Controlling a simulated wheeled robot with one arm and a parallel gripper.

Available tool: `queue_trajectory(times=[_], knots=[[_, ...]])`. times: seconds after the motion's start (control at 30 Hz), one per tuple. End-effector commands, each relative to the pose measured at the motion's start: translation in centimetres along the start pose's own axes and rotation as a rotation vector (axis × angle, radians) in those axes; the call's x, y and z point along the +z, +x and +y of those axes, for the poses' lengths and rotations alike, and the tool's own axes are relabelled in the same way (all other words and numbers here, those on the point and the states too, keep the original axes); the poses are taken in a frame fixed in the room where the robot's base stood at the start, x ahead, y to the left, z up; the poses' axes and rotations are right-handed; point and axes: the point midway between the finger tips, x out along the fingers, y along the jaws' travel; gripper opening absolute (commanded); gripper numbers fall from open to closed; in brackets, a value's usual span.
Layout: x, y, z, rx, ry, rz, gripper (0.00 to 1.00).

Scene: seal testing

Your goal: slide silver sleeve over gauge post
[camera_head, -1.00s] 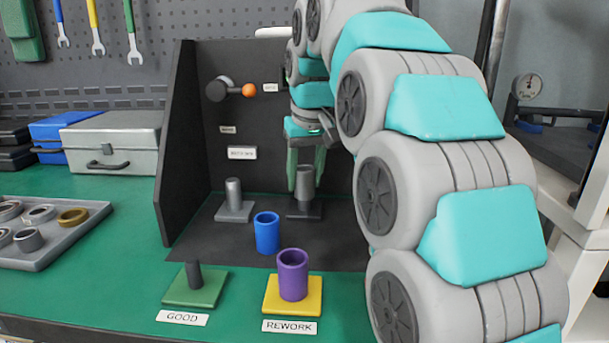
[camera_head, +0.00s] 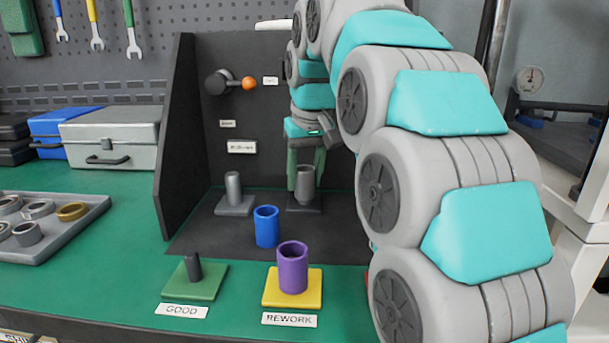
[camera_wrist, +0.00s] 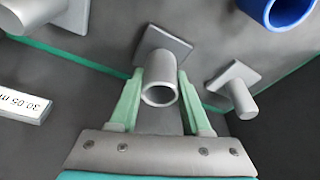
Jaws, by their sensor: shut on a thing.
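The silver sleeve (camera_head: 306,184) is a grey, open-ended tube over the right dark base plate (camera_head: 305,207) in the black booth. It looks slightly tilted. My gripper (camera_head: 304,176) is shut on it, with a green finger on either side. In the wrist view, the sleeve (camera_wrist: 160,91) is between the fingertips (camera_wrist: 160,84), its open end facing the camera and a square plate (camera_wrist: 165,45) behind it. Whether a post stands inside the sleeve is hidden. A separate bare grey post (camera_head: 233,187) stands on its own plate to the left; it also shows in the wrist view (camera_wrist: 239,95).
A blue sleeve (camera_head: 266,228) stands in front of the two plates. A purple sleeve (camera_head: 292,268) is on the yellow REWORK plate (camera_head: 271,302). The green GOOD plate (camera_head: 219,282) has a bare dark post. The booth's side wall (camera_head: 178,140) rises at left.

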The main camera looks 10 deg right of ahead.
Motion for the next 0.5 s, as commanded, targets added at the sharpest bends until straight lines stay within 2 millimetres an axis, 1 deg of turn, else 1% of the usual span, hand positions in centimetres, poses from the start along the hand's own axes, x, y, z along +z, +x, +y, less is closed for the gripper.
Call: queue_trajectory(times=[0.5], knots=[[0.19,0.73,0.00,0.000,0.000,0.001,0.00]])
